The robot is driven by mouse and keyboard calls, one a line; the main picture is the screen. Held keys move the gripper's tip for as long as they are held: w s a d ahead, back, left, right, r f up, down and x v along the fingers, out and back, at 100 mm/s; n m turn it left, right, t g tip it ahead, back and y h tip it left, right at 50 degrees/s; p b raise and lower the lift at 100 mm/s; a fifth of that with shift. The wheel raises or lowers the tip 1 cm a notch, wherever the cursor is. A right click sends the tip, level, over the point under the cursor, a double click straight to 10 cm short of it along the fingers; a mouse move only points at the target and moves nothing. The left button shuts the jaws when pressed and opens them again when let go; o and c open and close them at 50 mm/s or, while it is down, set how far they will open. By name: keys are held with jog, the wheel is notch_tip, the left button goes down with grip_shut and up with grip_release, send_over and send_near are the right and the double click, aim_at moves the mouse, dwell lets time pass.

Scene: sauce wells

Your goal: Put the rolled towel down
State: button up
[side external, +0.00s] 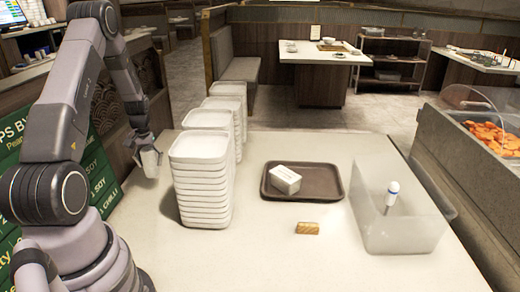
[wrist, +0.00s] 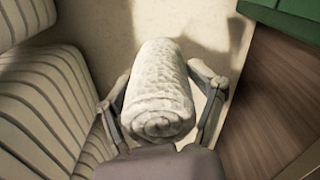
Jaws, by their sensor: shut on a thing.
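My gripper (wrist: 165,100) is shut on the rolled towel (wrist: 160,85), a white roll that fills the space between the two fingers in the wrist view. In the side external view my gripper (side external: 143,145) is at the left edge of the pale table, left of the stacked white trays. The towel (side external: 150,162) shows there below the fingers, small and partly covered by them. A pale surface lies beneath the towel in the wrist view. I cannot tell whether the towel touches it.
Tall stacks of white trays (side external: 200,185) stand close on the table (side external: 270,255). A brown tray (side external: 330,195) holds a white block (side external: 286,179). A small tan block (side external: 307,228) and a clear bin (side external: 400,238) with a white, blue-topped object (side external: 392,193) are further right. The front middle is clear.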

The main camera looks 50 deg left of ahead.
jog(key=f, duration=0.1)
jog(key=w+a+f, duration=0.1)
jog(key=a+f, duration=0.1)
jog(key=shift+w+f, duration=0.1)
jog(key=shift+w, duration=0.25)
jog(key=shift+a+f, duration=0.15)
jog(key=shift+f, duration=1.45)
jog(key=shift+f, duration=0.1)
jog(key=o, duration=1.3)
jog(key=shift+c, duration=0.2)
notch_tip(320, 180, up, 12)
